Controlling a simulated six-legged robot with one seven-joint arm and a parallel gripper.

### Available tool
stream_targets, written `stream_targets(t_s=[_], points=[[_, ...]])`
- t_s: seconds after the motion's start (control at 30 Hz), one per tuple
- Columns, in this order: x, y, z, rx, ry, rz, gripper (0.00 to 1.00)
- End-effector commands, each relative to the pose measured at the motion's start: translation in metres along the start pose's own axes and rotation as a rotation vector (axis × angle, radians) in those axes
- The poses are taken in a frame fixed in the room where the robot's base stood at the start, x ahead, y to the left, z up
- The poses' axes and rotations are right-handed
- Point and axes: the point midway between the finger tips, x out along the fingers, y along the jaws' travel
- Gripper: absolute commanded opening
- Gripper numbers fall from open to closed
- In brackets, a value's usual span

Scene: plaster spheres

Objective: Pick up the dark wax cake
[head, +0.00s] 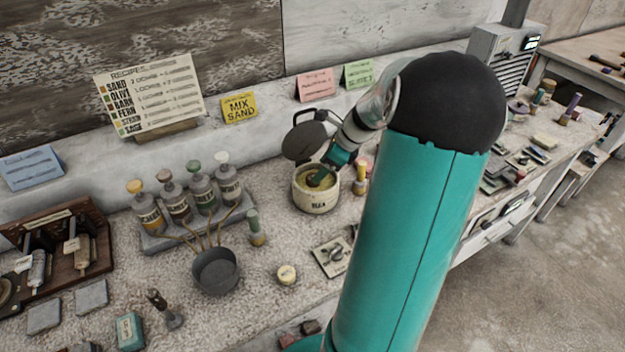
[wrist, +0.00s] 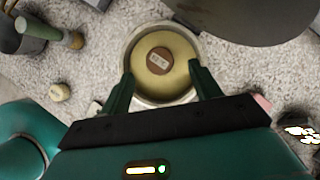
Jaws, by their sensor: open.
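A small round brown piece with a pale label (wrist: 159,54) lies on the yellow surface inside a round pot (wrist: 133,40); it looks like the dark wax cake, but I cannot read its label. In the head view the cream pot (head: 316,201) stands on the bench with its dark lid (head: 304,141) raised. My gripper (wrist: 162,72) is open and empty, its green fingers spread either side of the brown piece and apart from it. In the head view my gripper (head: 322,174) reaches down at the pot mouth and hides part of the inside.
A pale round knob-like piece (head: 287,274) and a square plate (head: 332,257) lie in front.

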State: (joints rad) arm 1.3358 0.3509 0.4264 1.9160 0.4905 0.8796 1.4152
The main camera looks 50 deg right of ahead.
Motion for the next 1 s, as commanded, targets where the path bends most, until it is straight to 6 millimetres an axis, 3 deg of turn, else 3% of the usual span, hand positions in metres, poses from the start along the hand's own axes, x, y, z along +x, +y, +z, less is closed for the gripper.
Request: stream_targets(t_s=[0.23,0.5,0.57,0.77,1.0], points=[[0.038,0.002,0.001,-0.001,-0.001,0.003,0.63],[0.043,0.001,0.001,-0.002,0.000,0.000,0.63],[0.043,0.001,0.001,-0.002,0.000,0.000,0.55],[0.042,0.001,0.001,-0.002,0.000,0.000,0.16],[0.042,0.001,0.001,-0.002,0.000,0.000,0.15]])
